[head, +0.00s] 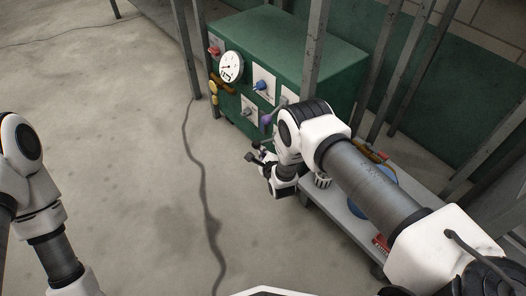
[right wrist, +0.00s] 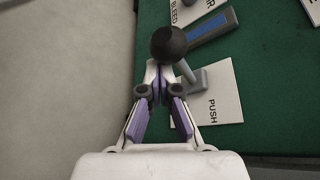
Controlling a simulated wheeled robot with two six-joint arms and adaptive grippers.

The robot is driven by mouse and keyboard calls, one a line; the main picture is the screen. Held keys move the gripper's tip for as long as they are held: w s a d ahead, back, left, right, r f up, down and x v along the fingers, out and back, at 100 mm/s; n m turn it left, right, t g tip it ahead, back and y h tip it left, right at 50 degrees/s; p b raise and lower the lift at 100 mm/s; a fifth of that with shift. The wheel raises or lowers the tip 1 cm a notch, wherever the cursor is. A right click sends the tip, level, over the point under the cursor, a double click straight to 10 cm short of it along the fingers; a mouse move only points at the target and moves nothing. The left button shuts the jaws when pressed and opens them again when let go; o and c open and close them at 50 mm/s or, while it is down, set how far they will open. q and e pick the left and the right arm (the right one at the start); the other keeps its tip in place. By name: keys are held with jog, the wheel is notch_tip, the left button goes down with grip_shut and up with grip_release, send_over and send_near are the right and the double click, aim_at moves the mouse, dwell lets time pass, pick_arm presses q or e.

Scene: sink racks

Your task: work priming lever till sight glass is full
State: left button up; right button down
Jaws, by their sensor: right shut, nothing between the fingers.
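In the right wrist view, a lever with a black ball knob (right wrist: 169,43) and a short grey stem stands out from the green panel at a white plate marked PUSH (right wrist: 222,92). My right gripper (right wrist: 157,76) is shut and empty, its fingertips just below the ball. Whether they touch it I cannot tell. In the head view, my right gripper (head: 256,157) is in front of the green cabinet (head: 305,40), low at its front face. My left arm shows at the left edge, but its gripper is out of view. I cannot clearly make out the sight glass.
A round white gauge (head: 231,66), a red knob (head: 214,51), yellow fittings (head: 214,93) and a blue knob (head: 261,85) are on the cabinet front. Grey posts stand around it. A low grey shelf (head: 340,222) lies under my right arm.

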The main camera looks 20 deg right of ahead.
notch_tip(320, 180, down, 4)
jog(key=b, duration=0.4)
jog(key=s+d+r+p, duration=0.3)
jog(key=s+r+p, duration=0.2)
jog(key=s, duration=0.4)
jog(key=shift+p, duration=0.8)
jog(key=shift+f, duration=0.1)
